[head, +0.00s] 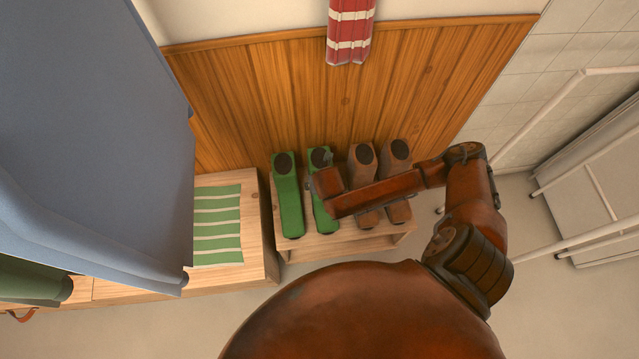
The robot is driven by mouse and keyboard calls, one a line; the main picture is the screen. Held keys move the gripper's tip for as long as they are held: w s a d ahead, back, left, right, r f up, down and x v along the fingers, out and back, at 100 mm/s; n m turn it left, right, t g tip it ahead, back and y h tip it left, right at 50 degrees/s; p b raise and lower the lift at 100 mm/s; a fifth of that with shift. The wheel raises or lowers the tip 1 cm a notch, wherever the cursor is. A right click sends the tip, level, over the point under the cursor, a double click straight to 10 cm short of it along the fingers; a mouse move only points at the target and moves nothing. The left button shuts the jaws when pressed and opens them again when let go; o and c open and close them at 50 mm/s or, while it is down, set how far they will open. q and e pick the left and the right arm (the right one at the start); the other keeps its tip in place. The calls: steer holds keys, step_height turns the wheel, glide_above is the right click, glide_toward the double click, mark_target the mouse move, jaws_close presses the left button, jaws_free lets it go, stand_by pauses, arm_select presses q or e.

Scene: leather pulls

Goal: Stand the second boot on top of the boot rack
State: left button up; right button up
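Two green boots stand upright side by side on the wooden boot rack (302,246), the left one (288,203) and the right one (328,218). Two brown boots, one (358,174) beside the other (397,168), stand to their right on the same rack. My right arm reaches in from the right across the brown boots. My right gripper (323,160) is at the upper part of the right green boot, by its dark opening. My wrist hides part of that boot, and I cannot tell whether the fingers grip it. My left gripper is out of view.
A wooden bench (256,225) with a green striped mat (218,228) stands left of the rack. Blue cloth (95,140) hangs at the left. A red striped cloth (348,30) hangs on the panelled wall. A white rail frame (540,115) stands at the right.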

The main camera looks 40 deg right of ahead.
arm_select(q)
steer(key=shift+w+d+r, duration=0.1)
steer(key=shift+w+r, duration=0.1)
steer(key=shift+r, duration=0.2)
arm_select(e)
steer(key=shift+f, duration=0.15)
steer(key=shift+w, duration=0.1)
steer(key=o, duration=1.8)
steer(key=shift+f, duration=0.1)
